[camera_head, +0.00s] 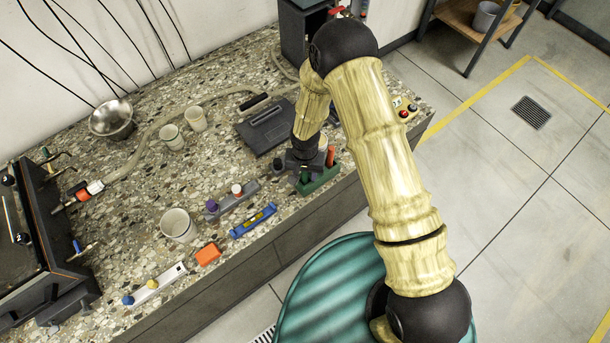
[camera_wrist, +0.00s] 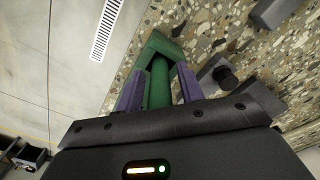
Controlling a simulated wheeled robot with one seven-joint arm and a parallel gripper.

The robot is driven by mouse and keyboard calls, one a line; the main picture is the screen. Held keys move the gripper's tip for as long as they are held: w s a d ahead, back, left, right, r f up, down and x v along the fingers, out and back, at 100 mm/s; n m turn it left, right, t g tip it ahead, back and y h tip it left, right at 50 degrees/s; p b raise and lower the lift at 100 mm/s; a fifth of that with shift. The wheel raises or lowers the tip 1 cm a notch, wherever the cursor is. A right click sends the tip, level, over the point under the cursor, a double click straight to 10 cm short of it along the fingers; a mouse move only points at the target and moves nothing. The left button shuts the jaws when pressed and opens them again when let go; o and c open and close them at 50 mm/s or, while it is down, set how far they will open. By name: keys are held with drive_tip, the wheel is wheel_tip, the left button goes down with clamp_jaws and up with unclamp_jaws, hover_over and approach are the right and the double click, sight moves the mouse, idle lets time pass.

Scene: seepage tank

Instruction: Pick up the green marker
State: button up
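The green marker (camera_wrist: 160,82) runs between the two purple fingers of my gripper (camera_wrist: 159,88) in the wrist view. The fingers stand apart on either side of it, with narrow gaps showing, so the gripper looks open around the marker. The marker's far end meets a green holder (camera_wrist: 160,43). In the head view my gripper (camera_head: 305,165) points down at the counter's front edge, over the green holder (camera_head: 318,182). The green marker (camera_head: 305,174) shows there beside a red marker (camera_head: 330,156). My gripper hides part of the holder.
A grey rail with knobs (camera_head: 233,204), a blue level (camera_head: 253,221) and an orange block (camera_head: 208,254) lie left of the holder. A dark flat case (camera_head: 266,127) lies behind. White cups (camera_head: 177,225) and a metal bowl (camera_head: 112,119) stand farther left. A teal drum (camera_head: 330,290) stands in front.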

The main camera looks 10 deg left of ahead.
clamp_jaws()
wheel_tip(320, 180, up, 10)
drive_tip(key=shift+b, duration=0.85)
